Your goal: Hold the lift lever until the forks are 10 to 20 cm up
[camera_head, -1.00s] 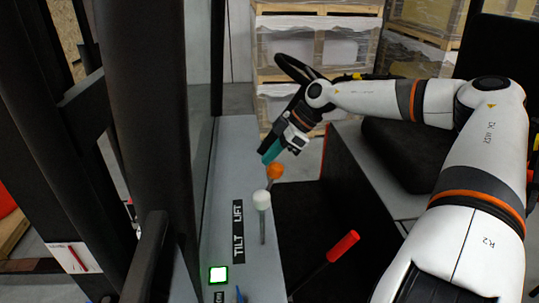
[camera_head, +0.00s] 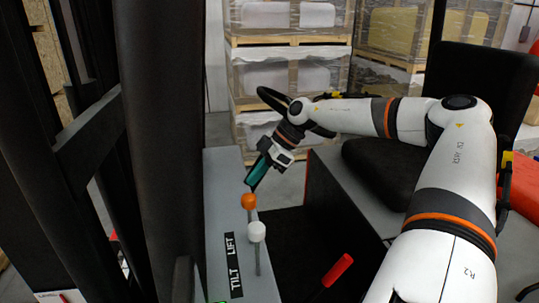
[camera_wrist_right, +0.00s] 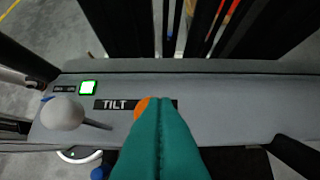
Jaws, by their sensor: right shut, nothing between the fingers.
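The orange-knobbed lever (camera_head: 249,201) stands on the grey console beyond the white-knobbed lever (camera_head: 257,232), near the LIFT end of the label strip. My right gripper (camera_head: 252,186) is shut and empty. Its green fingertips are right at the orange knob; contact looks likely but is not certain. In the right wrist view the shut fingers (camera_wrist_right: 161,140) cover most of the orange knob (camera_wrist_right: 141,106) and the LIFT lettering. The white knob (camera_wrist_right: 62,114) stands apart to the left. The forks are not in view, so their height cannot be told. My left gripper is not in view.
A dark mast (camera_head: 155,120) fills the left side. A red-handled lever (camera_head: 338,270) rises in front of the dark footwell. A black seat (camera_head: 385,168) is at right, and wrapped pallet loads (camera_head: 290,70) stand behind. A lit green-framed button (camera_wrist_right: 88,87) is on the console.

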